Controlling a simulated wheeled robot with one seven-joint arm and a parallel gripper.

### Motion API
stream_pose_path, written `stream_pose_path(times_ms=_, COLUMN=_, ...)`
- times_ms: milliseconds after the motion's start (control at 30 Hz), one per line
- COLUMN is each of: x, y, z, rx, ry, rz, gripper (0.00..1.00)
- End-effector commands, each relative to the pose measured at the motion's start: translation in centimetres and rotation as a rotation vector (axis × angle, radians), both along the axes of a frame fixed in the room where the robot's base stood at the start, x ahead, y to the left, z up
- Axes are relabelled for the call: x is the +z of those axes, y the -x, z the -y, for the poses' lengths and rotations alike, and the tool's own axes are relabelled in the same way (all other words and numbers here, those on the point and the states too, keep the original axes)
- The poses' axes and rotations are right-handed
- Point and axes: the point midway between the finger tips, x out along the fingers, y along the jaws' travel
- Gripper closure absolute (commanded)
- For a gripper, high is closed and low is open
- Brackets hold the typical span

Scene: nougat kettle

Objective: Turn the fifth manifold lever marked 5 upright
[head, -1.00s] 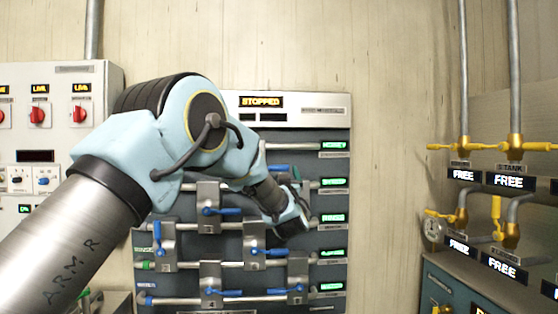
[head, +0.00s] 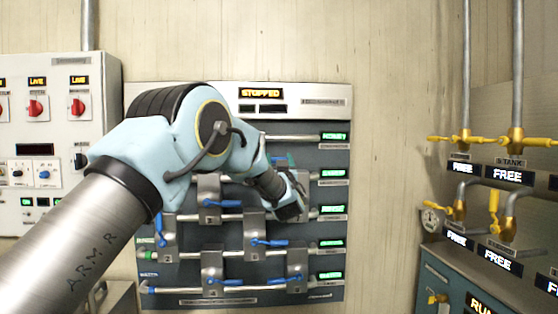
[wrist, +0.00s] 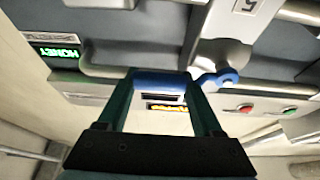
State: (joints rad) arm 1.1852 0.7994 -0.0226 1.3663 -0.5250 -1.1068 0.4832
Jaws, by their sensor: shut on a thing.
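The lever marked 5 has a blue handle (wrist: 160,86), seen in the wrist view beside its grey bracket plate (wrist: 240,18) with the 5. The handle lies sideways, roughly along the pipes, with its blue hub to the right in that view. My gripper (wrist: 159,96) is shut on the handle, one dark teal finger at each side. In the head view the manifold panel (head: 318,290) is on the back wall. My arm hides most of lever 5 there; only a small blue-teal patch shows above my wrist.
Other blue levers sit close below and left, including one at the bottom left (head: 222,283) and one at the bottom right (head: 295,279). A white switch cabinet (head: 62,180) stands left. Yellow-handled valves (head: 515,140) are on the right. Bare wall lies between panel and valves.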

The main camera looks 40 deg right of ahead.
Motion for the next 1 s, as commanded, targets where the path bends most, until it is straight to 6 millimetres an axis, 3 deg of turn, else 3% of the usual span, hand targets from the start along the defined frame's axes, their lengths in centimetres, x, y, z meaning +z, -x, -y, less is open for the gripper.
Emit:
stream_pose_path(times_ms=67, x=0.00, y=-0.01, z=-0.02, rx=0.000, ry=0.000, rz=0.000, gripper=0.52)
stream_pose_path(times_ms=500, x=0.00, y=-0.01, z=-0.02, rx=0.000, ry=0.000, rz=0.000, gripper=1.00)
stream_pose_path(times_ms=1000, x=0.02, y=-0.03, z=-0.04, rx=0.001, ry=0.014, rz=-0.011, gripper=1.00)
